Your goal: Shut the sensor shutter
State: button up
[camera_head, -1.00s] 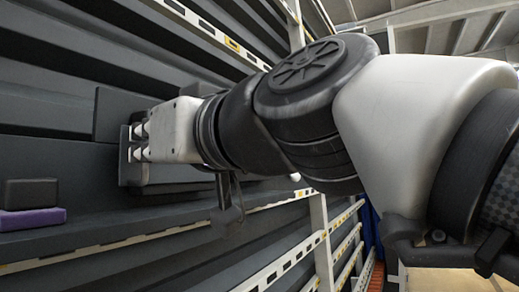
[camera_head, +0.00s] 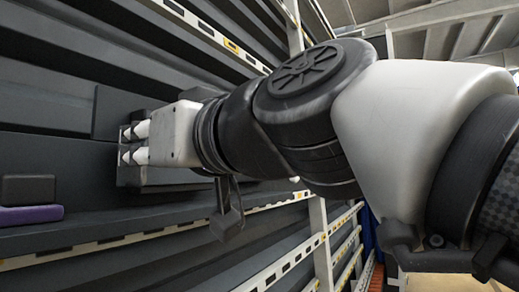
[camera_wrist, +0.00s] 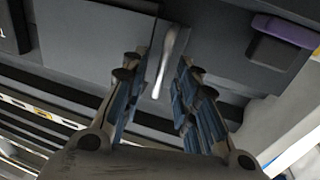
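A slim silver handle (camera_wrist: 168,62) stands out near the seam of a flat dark grey panel (camera_wrist: 90,40) in the wrist view. I take this panel and handle for the sensor shutter, but cannot tell its exact outline. My gripper (camera_wrist: 158,76) is open, with one finger on each side of the handle and a visible gap to each. In the head view my gripper (camera_head: 131,143) is at the dark panel (camera_head: 122,108), and its body hides the handle. Whether the fingertips touch the panel cannot be told.
A small black block (camera_head: 28,188) with a purple block (camera_head: 30,214) under it sits left of my gripper. The purple part also shows in the wrist view (camera_wrist: 288,30). Slotted pale rails (camera_head: 205,28) run above and below. Open space lies at the lower right.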

jog(key=v, duration=1.2)
jog(key=w+d+f+m+g+h+b, duration=0.1)
jog(key=w+d+f+m+h, duration=0.2)
jog(key=f, duration=1)
jog(key=w+d+f+m+g+h, duration=0.1)
jog(key=d+f+m+h, duration=0.3)
jog(key=f, duration=0.9)
jog(key=s+d+f+m+g+h, duration=0.1)
jog(key=s+d+f+h, duration=0.1)
jog(key=f, duration=0.6)
jog(key=s+d+f+m+g+h+b, duration=0.1)
jog(key=s+d+f+g+h, duration=0.1)
jog(key=s+d+f, duration=0.2)
jog(key=s+d+f+m+g+h+b, duration=0.1)
jog(key=s+d+f+h, duration=0.2)
jog(key=d+f, duration=0.5)
notch_tip(320, 180, down, 6)
jog(key=shift+f+g, duration=0.15)
jog(key=shift+g, duration=0.25)
jog(key=shift+s+d, duration=0.1)
